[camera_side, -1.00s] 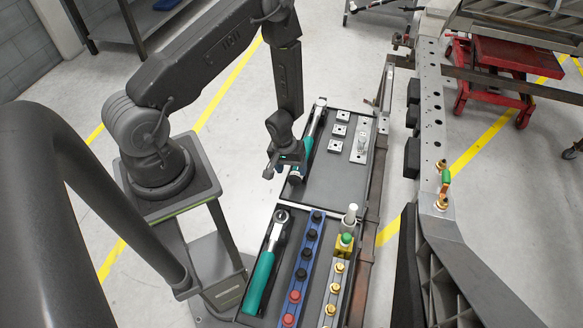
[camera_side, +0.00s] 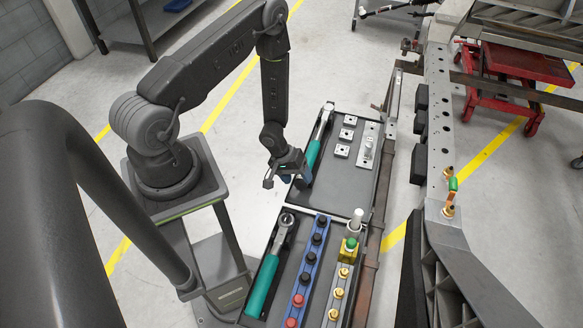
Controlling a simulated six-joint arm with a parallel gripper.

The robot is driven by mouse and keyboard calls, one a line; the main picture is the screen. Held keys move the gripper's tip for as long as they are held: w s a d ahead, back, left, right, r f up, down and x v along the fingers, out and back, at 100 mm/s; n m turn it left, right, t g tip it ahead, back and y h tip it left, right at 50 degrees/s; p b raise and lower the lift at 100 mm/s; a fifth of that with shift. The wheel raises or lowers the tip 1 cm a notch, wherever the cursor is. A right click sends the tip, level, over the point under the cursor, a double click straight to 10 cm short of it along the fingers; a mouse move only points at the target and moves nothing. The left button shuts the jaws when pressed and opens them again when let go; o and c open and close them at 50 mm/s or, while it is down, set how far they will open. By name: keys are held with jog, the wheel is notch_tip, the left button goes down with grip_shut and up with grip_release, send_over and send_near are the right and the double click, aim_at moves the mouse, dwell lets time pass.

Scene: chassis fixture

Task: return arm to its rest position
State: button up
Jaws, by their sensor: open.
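My gripper (camera_side: 286,180) hangs from the end of my arm at the left edge of the upper tray (camera_side: 336,190). Its jaws point down and are open, with nothing seen between them. It overlaps the lower part of a teal-handled ratchet wrench (camera_side: 314,150) in that tray; I cannot tell whether it touches the wrench. My arm is bent, with its forearm reaching down from a raised elbow.
The lower tray (camera_side: 233,314) holds a second teal ratchet (camera_side: 264,280), a blue strip of sockets (camera_side: 311,262) and a rail of brass fittings (camera_side: 338,290). Square nuts (camera_side: 347,134) lie in the upper tray. The chassis beam (camera_side: 438,120) runs along the right. A red cart (camera_side: 515,65) stands beyond.

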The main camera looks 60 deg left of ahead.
jog(key=shift+x, duration=1.7)
jog(key=c, duration=0.6)
jog(key=shift+w+d+g+y, duration=0.1)
jog(key=shift+g+y, duration=0.3)
jog(key=shift+c, duration=0.2)
jog(key=shift+g+y, duration=0.3)
jog(key=o, duration=0.6)
jog(key=shift+o, duration=0.2)
jog(key=shift+r, duration=0.15)
